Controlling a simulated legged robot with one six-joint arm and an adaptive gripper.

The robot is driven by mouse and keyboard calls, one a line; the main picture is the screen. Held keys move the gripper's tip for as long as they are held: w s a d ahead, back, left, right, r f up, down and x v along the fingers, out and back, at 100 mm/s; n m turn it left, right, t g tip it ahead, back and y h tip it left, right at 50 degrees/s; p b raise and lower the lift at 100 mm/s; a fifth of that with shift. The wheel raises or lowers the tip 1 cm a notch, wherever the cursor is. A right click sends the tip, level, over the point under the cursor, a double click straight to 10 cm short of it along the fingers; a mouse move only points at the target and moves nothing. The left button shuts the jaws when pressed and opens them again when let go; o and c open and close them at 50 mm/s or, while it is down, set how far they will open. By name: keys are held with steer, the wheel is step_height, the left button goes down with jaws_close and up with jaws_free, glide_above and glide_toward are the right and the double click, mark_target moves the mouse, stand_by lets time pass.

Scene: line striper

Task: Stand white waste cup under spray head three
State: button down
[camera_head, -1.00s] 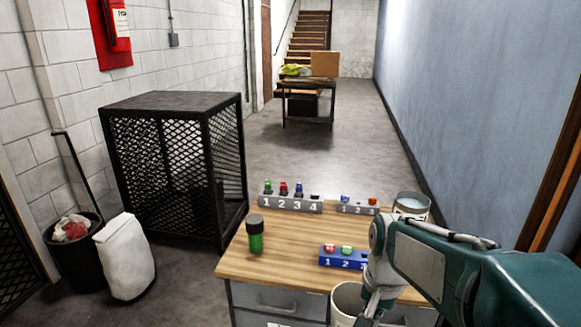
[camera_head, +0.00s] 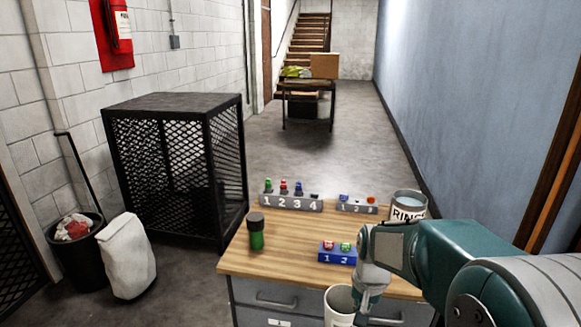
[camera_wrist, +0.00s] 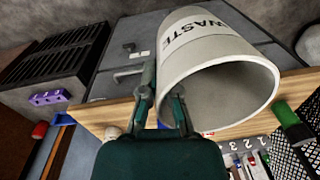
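The white waste cup (camera_head: 338,306) is in front of the workbench's near edge, its lower part cut off by the picture. In the wrist view the cup (camera_wrist: 205,62) fills the upper middle, lettered WASTE, with its open mouth towards the camera. My gripper (camera_wrist: 163,98) is shut on the cup's wall at the rim, one finger outside and one inside. The gripper (camera_head: 366,300) is partly seen in the head view. A grey rack (camera_head: 291,203) numbered 1 to 4 bears green, red and blue-topped pieces; slot four looks empty. I cannot tell which piece is spray head three.

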steer(key=w+f+n, duration=0.1)
steer(key=w+f, duration=0.2)
steer(key=f, duration=0.4)
steer(key=w+f+n, duration=0.2)
steer(key=w+f, duration=0.2)
steer(key=f, duration=0.4)
steer(key=shift+w+d+f+n, duration=0.15)
steer(key=shift+w+f+n, duration=0.15)
